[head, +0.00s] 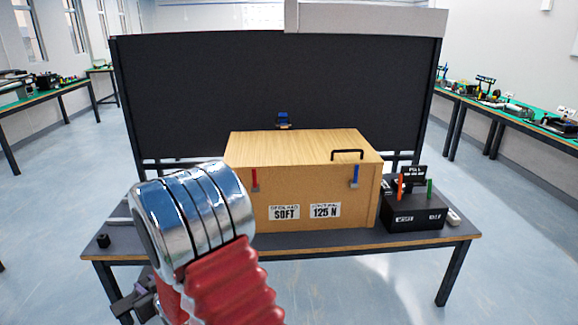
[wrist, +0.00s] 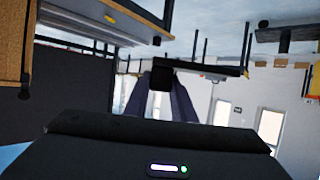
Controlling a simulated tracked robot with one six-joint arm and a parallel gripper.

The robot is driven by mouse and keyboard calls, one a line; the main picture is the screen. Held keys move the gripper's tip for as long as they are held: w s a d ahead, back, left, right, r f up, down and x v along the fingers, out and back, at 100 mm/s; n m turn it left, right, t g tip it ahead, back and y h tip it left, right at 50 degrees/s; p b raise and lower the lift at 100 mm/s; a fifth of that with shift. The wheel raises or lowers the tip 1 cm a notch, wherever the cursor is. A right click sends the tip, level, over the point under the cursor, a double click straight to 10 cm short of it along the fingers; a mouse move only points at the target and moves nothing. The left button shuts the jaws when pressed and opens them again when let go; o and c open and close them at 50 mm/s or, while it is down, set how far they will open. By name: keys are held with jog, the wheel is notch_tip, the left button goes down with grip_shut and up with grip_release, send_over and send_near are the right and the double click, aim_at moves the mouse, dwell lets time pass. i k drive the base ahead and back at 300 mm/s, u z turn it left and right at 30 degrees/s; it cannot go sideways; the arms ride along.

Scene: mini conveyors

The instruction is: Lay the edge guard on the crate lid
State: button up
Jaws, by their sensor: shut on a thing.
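The wooden crate (head: 300,187) stands on the table, and its lid (head: 285,146) is a flat light-wood top with a black handle at the right. The lid top is bare apart from the handle. My gripper (wrist: 162,88) is shut on a dark, bar-like piece, apparently the edge guard (wrist: 212,69), which sticks out to the right in the wrist view. In the head view my gripper (head: 140,303) is low at the left, near the table's front left edge, well apart from the lid. My own arm partly hides it there, and the guard's full shape is unclear.
The table (head: 330,243) has a narrow free strip before the crate. A black box (head: 412,216) with an orange and a green upright stands right of the crate. A small black block (head: 103,241) lies at the left. A dark panel (head: 210,95) rises behind.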

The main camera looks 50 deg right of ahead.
aim_at(297, 161)
jog(key=u, duration=0.6)
jog(key=i, duration=0.1)
jog(key=z, duration=1.55)
jog(key=k, duration=0.65)
jog(key=z, duration=0.25)
jog(key=i, duration=1.65)
jog(key=u, duration=0.3)
